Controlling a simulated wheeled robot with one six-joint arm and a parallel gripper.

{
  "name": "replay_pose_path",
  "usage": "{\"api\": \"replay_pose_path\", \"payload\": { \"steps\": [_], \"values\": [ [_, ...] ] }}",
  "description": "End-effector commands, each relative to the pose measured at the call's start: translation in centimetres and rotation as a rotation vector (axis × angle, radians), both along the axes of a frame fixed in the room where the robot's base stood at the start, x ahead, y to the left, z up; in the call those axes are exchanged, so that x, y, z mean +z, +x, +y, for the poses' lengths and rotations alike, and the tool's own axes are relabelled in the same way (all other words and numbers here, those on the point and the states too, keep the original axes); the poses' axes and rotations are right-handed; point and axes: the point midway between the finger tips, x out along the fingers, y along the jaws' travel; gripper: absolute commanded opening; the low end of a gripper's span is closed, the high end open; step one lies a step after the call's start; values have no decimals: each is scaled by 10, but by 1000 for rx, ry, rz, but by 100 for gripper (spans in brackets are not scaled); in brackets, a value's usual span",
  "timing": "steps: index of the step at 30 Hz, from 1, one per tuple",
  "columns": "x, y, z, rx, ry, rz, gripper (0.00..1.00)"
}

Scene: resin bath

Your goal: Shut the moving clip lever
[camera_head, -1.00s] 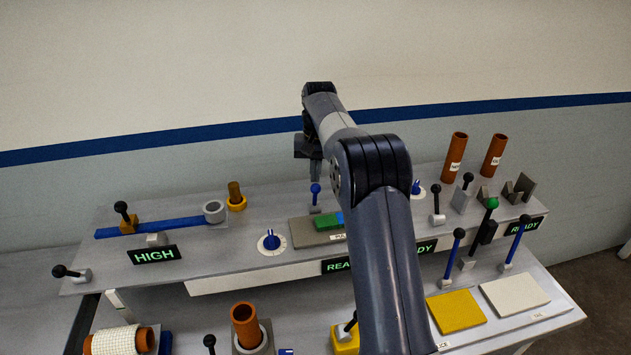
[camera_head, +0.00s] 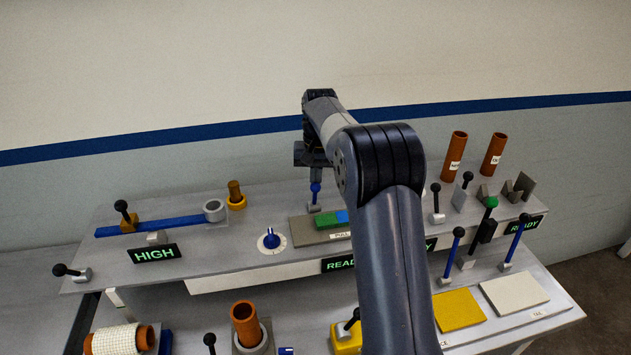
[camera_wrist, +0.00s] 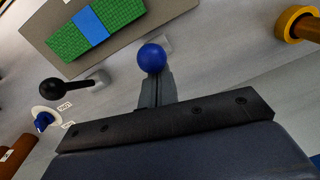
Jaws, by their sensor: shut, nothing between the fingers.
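A short lever with a blue ball knob (camera_head: 316,187) stands on the raised bench shelf behind the grey plate. Its ball also shows in the wrist view (camera_wrist: 152,58), where the fingertips are right beside it or just behind it. I cannot tell whether they touch. My gripper (camera_head: 316,172) is shut and empty, pointing down just above this knob; its dark fingers show in the wrist view (camera_wrist: 157,85). No label names the clip lever, so I cannot confirm which lever it is. A black-knobbed lever (camera_head: 436,190) stands to the right, seen also in the wrist view (camera_wrist: 55,88).
A grey plate (camera_head: 305,236) carries a green and blue block (camera_head: 328,221). A blue dial (camera_head: 270,240) and a yellow ring holder (camera_head: 236,203) stand to the left. Brown tubes (camera_head: 455,158) stand at the back right. My arm hides part of the bench's middle.

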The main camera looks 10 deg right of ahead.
Motion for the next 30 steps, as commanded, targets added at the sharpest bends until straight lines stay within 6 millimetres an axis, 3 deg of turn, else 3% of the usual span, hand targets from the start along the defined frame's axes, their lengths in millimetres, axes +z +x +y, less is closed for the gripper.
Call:
{"api": "replay_pose_path", "payload": {
  "steps": [11, 18, 30],
  "values": [
    [-7, -7, 0, 0, 0, -157, 0],
    [-7, -22, 0, 0, 0, -255, 0],
    [-2, -26, 0, 0, 0, -310, 0]
  ]
}}
